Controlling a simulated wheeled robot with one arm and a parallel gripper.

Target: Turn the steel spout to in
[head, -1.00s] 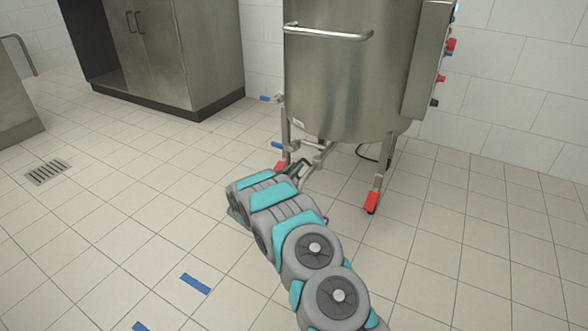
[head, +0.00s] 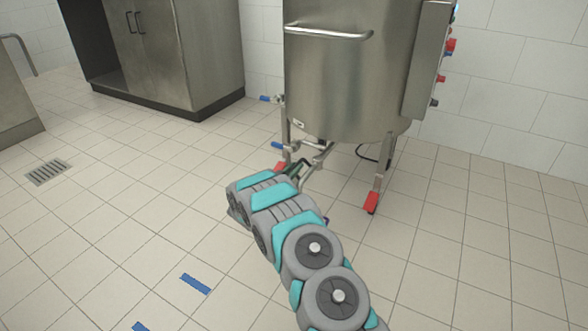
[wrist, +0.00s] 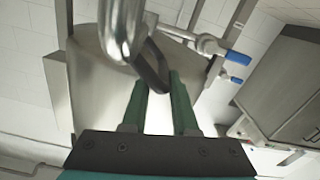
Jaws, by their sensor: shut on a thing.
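The steel spout (wrist: 122,28) is a shiny curved pipe hanging close to the camera at the top of the wrist view. A dark flat bar (wrist: 153,66) sits at its lower end and reaches down to the right. My gripper (wrist: 160,82) has two green fingers, and their tips are at this bar, one on each side. It is shut on this part of the spout, with a gap showing between the fingers. In the head view my gripper (head: 294,168) is small, under the tank's front. The spout there is mostly too small to make out.
The steel tank (head: 345,75) stands on legs with red feet (head: 372,202). Valves with blue handles (wrist: 238,57) are at its side. A steel cabinet (head: 205,60) stands at the back left. The tiled floor (head: 480,250) is clear on the right.

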